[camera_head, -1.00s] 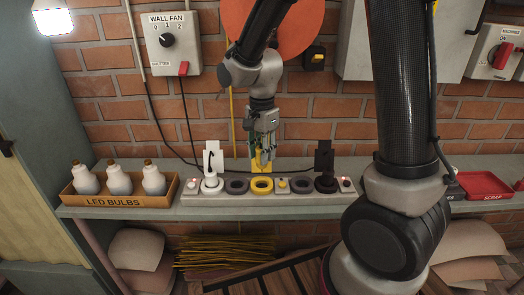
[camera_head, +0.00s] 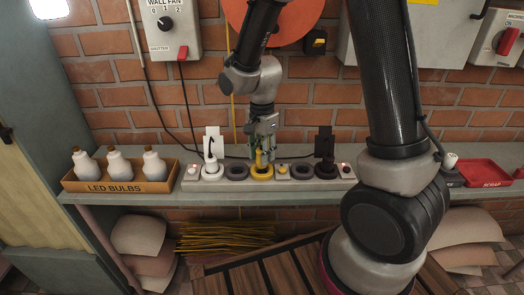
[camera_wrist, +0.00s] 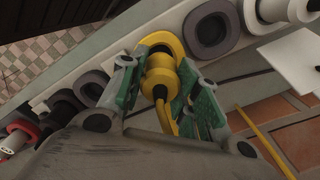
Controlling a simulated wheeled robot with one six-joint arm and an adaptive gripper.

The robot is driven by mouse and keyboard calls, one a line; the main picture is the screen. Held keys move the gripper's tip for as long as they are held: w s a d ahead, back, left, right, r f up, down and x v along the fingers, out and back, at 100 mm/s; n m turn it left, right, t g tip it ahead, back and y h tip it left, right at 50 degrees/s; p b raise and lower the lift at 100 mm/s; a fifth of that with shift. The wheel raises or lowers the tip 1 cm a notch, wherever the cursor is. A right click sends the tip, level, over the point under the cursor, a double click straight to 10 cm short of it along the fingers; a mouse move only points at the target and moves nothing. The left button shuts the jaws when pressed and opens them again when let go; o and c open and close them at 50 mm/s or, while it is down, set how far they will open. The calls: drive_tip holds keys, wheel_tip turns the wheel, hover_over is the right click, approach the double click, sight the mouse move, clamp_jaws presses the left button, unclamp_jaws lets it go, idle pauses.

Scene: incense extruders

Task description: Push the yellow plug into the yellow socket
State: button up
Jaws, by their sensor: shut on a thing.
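My gripper (camera_head: 262,150) is shut on the yellow plug (camera_wrist: 162,84), its green fingers on either side of the plug in the wrist view. The yellow socket (camera_head: 262,174) is a yellow ring in the middle of the grey power strip. In the wrist view the yellow socket (camera_wrist: 160,42) shows right beyond the plug, lined up with it. The plug is at the socket's mouth; how deep it sits I cannot tell, because the plug and fingers hide the contact. The plug's yellow cord bends away below it.
The power strip (camera_head: 341,184) lies along the grey shelf. A dark empty socket (camera_head: 236,172) is left of the yellow one, another (camera_head: 302,171) right of it. A white plug (camera_head: 211,168) and a dark plug (camera_head: 323,170) flank these. A box of LED bulbs (camera_head: 121,181) stands left.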

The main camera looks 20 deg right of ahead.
drive_tip(key=shift+f, duration=1.45)
idle(0.5)
drive_tip(key=o, duration=1.1)
